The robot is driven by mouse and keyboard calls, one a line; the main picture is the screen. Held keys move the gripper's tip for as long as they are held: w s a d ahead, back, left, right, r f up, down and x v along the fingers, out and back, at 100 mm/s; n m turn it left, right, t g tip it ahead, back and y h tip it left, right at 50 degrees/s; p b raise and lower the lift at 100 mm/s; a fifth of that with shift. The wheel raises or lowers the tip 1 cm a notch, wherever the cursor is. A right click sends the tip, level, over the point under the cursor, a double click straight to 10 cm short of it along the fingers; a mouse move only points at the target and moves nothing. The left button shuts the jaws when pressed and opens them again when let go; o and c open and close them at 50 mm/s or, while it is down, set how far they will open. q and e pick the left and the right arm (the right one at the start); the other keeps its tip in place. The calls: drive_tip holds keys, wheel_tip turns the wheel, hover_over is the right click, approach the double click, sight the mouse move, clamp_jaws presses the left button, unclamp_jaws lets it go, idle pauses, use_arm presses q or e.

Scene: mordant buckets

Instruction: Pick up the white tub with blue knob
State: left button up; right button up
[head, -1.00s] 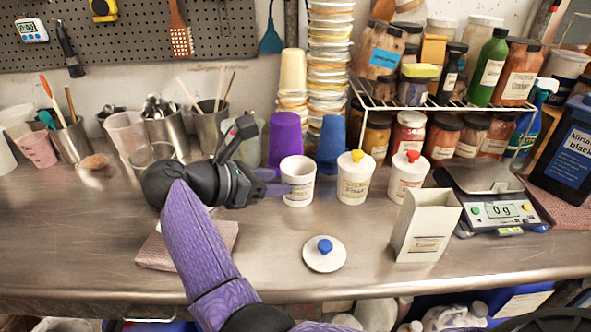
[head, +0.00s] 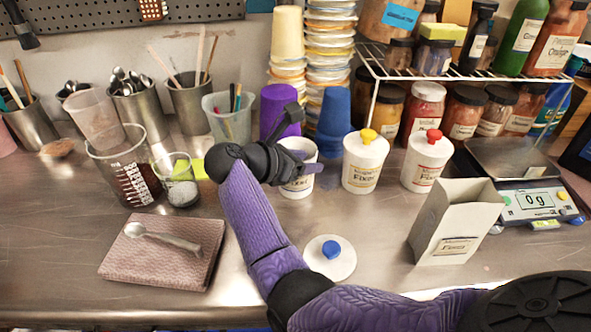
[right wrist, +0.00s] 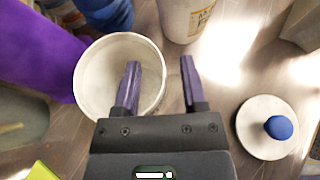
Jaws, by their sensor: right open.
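The white tub (head: 296,188) stands upright and open on the steel counter, partly hidden by my right gripper. Its round white lid (head: 322,270) with a blue knob (head: 331,250) lies apart on the counter in front. In the right wrist view the tub (right wrist: 92,82) looks empty, and the lid (right wrist: 252,130) lies to the right. My right gripper (head: 308,161) is open at the tub. In the right wrist view the gripper (right wrist: 160,63) has its left finger over the tub's mouth and its right finger outside the rim. It holds nothing. My left gripper is not in view.
A yellow-knobbed tub (head: 362,165) and a red-knobbed tub (head: 426,162) stand to the right. A paper box (head: 452,225) and a scale (head: 530,200) are further right. Purple (head: 280,108) and blue (head: 334,125) cups stand behind. A folded cloth (head: 150,265) with a spoon lies left.

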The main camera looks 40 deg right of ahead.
clamp_jaws()
idle(0.6)
idle(0.8)
